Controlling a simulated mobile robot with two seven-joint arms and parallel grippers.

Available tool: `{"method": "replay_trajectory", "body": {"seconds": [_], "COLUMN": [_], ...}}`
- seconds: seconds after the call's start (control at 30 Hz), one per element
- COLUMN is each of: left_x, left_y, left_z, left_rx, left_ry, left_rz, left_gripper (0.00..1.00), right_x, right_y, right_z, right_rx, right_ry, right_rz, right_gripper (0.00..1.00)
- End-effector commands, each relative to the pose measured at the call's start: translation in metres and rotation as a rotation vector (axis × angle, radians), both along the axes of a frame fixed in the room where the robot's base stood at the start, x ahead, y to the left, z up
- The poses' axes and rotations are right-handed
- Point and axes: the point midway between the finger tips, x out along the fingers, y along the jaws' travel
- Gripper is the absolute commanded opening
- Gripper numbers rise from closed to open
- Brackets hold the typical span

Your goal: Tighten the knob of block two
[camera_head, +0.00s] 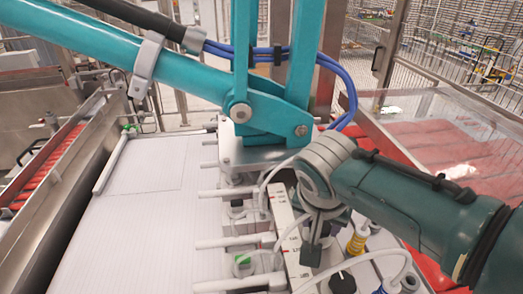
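My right gripper (312,240) comes in on a dark green arm from the right. It points down over a row of blocks, with its fingertips close to the labelled strip; I cannot tell whether it touches anything or is open or shut. A black round knob (342,281) shows at the bottom, to the right of and nearer than the fingertips. Another small dark knob (237,204) sits at the left of the row. The labelled white strip (297,255) has small markings too blurred to read, so I cannot tell which block is two. My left gripper is not in view.
The teal picker linkage (265,112) with blue hoses stands just behind the blocks. White tubes loop around the blocks, and pale rods (222,243) stick out leftward over a white ribbed surface (140,245).

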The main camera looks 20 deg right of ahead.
Motion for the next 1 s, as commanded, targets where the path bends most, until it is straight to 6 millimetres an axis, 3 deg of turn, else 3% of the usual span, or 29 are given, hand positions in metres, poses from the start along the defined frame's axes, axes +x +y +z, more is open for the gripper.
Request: {"method": "replay_trajectory", "body": {"seconds": [0.5, 1.0], "left_x": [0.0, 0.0], "left_y": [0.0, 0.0], "left_z": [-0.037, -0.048], "left_rx": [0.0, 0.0], "left_ry": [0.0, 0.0], "left_rz": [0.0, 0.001], "left_gripper": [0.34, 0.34], "right_x": [0.005, 0.006], "right_y": [0.003, 0.002], "right_z": [-0.003, 0.0], "right_rx": [0.0, -0.001], "right_ry": [-0.002, -0.002], "right_rz": [-0.413, -0.545], "right_gripper": [0.0, 0.0]}}
